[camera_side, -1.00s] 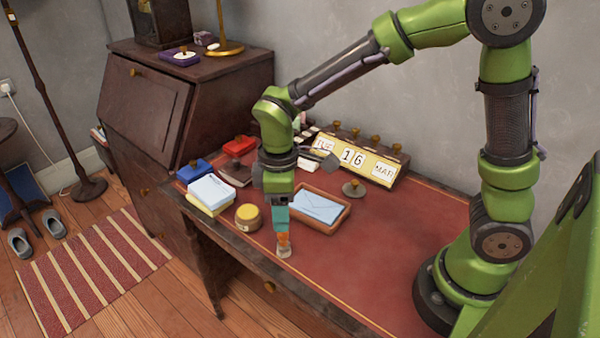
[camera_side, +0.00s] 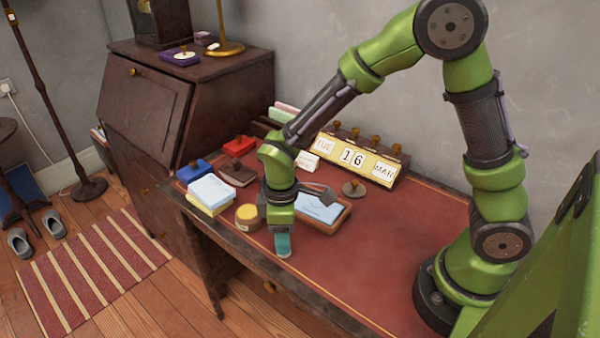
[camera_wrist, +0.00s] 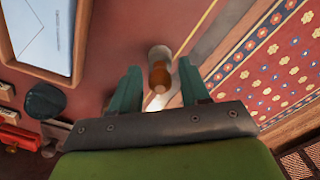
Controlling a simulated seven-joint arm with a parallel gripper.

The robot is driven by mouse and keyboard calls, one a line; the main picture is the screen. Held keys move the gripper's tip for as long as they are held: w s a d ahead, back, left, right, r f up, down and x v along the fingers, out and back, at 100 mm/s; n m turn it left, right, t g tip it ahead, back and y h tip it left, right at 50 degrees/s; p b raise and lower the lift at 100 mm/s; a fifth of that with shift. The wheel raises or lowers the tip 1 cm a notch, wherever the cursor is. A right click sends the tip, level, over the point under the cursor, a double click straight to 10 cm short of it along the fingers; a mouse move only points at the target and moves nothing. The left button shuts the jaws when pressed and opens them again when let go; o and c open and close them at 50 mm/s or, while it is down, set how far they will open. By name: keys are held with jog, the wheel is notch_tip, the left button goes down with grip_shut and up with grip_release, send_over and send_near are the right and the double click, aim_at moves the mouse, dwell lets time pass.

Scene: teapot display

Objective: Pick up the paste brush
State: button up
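The paste brush (camera_wrist: 159,72), with an orange-brown handle end and a pale lower part, stands on the red desk top in the wrist view. My gripper (camera_wrist: 158,88) is open, with its two teal fingers on either side of the brush and a gap visible on each side. In the side view my gripper (camera_side: 283,246) is low over the desk near its front edge. There its fingers hide most of the brush, and only a pale bit of its base (camera_side: 284,255) shows below them.
A wooden tray (camera_side: 333,229) with a blue envelope lies just behind my gripper. A yellow jar (camera_side: 248,216) and a stack of paper (camera_side: 210,192) stand to the left. A perpetual calendar (camera_side: 358,160) and a round stamp (camera_side: 353,188) are behind. The desk's right part is clear.

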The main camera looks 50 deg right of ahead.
grip_shut()
notch_tip(320, 180, up, 10)
jog(key=shift+r, duration=0.1)
dwell(0.5)
